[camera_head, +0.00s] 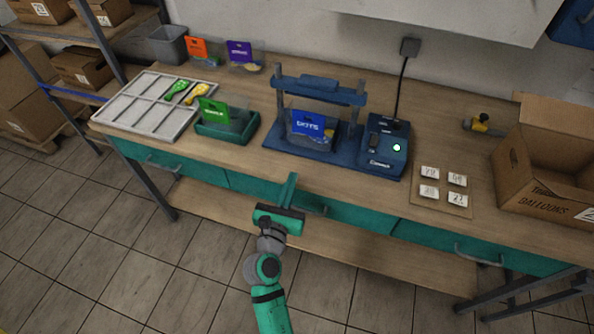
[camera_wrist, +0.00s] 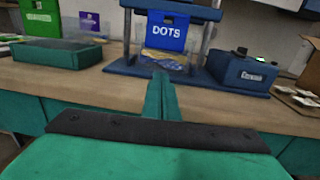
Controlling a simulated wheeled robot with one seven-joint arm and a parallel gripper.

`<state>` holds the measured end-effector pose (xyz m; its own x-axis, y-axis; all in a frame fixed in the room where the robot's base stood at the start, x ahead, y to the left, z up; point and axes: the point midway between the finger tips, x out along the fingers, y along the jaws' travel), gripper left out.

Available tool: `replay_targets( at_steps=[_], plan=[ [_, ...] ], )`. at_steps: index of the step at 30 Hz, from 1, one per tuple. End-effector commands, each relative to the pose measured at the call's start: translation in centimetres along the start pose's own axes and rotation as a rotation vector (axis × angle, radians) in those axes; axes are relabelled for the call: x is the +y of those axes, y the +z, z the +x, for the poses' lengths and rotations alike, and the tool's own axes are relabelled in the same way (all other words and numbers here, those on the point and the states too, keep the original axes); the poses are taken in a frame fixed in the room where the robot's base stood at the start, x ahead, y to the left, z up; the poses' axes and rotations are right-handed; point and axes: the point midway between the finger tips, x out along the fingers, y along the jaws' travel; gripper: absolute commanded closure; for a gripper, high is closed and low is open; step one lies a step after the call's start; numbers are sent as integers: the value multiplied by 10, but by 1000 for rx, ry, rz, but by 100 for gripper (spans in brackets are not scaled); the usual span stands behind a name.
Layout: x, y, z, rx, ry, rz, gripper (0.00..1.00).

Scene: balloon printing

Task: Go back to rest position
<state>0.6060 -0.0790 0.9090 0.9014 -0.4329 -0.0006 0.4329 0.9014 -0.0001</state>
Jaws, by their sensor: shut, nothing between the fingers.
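My gripper (camera_head: 289,184) is shut and empty in front of the workbench's front edge, apart from the things on the bench. In the wrist view its closed fingers (camera_wrist: 160,88) point toward a blue press. The blue press (camera_head: 277,127) stands at the middle of the bench, with a blue-labelled "DOTS" bag (camera_head: 312,131) in it. The bag also shows in the wrist view (camera_wrist: 166,33).
The workbench (camera_head: 240,90) has green drawers. It bears a white sorting tray (camera_head: 131,113), a green tray (camera_head: 226,132) with a green-labelled bag, a control box (camera_head: 384,148), small cards (camera_head: 429,172) and an open cardboard box (camera_head: 548,150). Floor is free in front.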

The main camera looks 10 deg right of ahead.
Motion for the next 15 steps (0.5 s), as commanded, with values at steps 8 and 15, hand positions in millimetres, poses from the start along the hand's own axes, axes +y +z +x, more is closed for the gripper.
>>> replay_targets(
  at_steps=[8, 15],
  plan=[
    [-2, 0, -7, 0, -3, 0, 100],
    [-6, -17, -22, 32, 26, 109, 100]
  ],
)
